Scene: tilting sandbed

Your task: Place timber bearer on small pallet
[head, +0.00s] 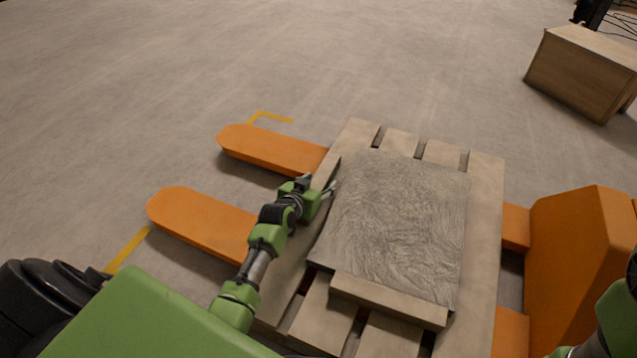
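The small wooden pallet (486,200) rests across the orange forks in the head view. A grey, wood-grained board (400,215) lies on top of it. A pale timber bearer (388,299) shows along the board's near edge, on the pallet slats; the board hides how far it reaches underneath. My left gripper (322,184) is at the board's left edge, over the pallet's left side. Its fingers look apart with nothing between them; I cannot tell whether they touch the board. Part of my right arm shows at the lower right edge, but its gripper is out of view.
The orange pallet truck's body (582,265) stands right of the pallet. Its fork tips (195,211) stick out to the left. A wooden box (580,75) stands at the upper right. Yellow marks lie on the floor, and the floor beyond the pallet is clear.

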